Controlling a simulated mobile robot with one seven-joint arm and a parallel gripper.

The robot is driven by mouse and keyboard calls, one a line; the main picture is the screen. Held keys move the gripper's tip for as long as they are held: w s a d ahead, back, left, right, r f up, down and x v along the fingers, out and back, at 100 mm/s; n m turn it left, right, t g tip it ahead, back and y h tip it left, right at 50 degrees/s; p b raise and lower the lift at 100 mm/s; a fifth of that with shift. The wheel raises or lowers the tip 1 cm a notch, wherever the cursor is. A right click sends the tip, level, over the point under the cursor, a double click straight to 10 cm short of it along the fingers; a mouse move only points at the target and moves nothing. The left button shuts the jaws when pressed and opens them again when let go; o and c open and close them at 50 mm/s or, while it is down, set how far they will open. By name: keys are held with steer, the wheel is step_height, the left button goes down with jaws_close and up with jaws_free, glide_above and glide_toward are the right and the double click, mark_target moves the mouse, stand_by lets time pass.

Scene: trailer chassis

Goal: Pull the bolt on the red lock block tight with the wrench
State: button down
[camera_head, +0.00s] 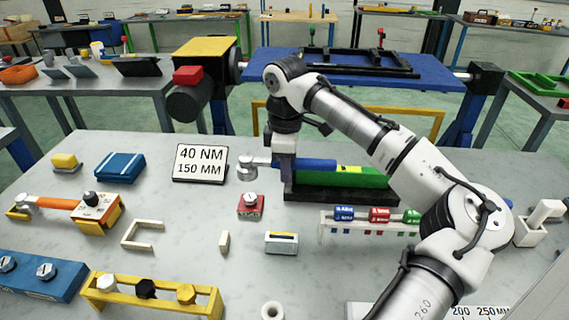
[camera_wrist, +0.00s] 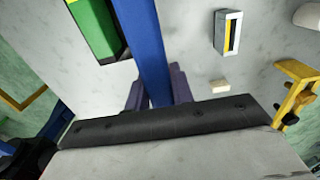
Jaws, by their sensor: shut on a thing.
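The red lock block (camera_head: 250,208) sits on the grey table with its pale bolt (camera_head: 250,198) upright on top. My gripper (camera_head: 285,158) is behind and to the right of it, shut on a blue wrench (camera_head: 318,164). The wrench's metal head (camera_head: 248,161) points left, behind the red block and apart from it. Its handle runs right, along the green-and-black holder (camera_head: 368,180); I cannot tell whether it touches the holder. In the wrist view, the blue handle (camera_wrist: 148,50) passes between my purple fingers (camera_wrist: 157,92). The red block does not show there.
A sign (camera_head: 200,162) reading 40 NM, 150 MM stands behind left. A rack of coloured pieces (camera_head: 370,222) is front right. A small box (camera_head: 281,243) and a yellow bolt stand (camera_head: 150,295) are in front. An orange wrench (camera_head: 58,203) lies left. Table around the red block is mostly clear.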

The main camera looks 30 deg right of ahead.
steer(key=shift+f+b, duration=1.2)
steer(key=shift+f, duration=2.05)
steer(key=shift+p, duration=0.75)
steer(key=shift+f+b, duration=0.3)
steer(key=shift+f, duration=0.5)
steer(key=c, duration=1.7)
jaws_free()
jaws_close()
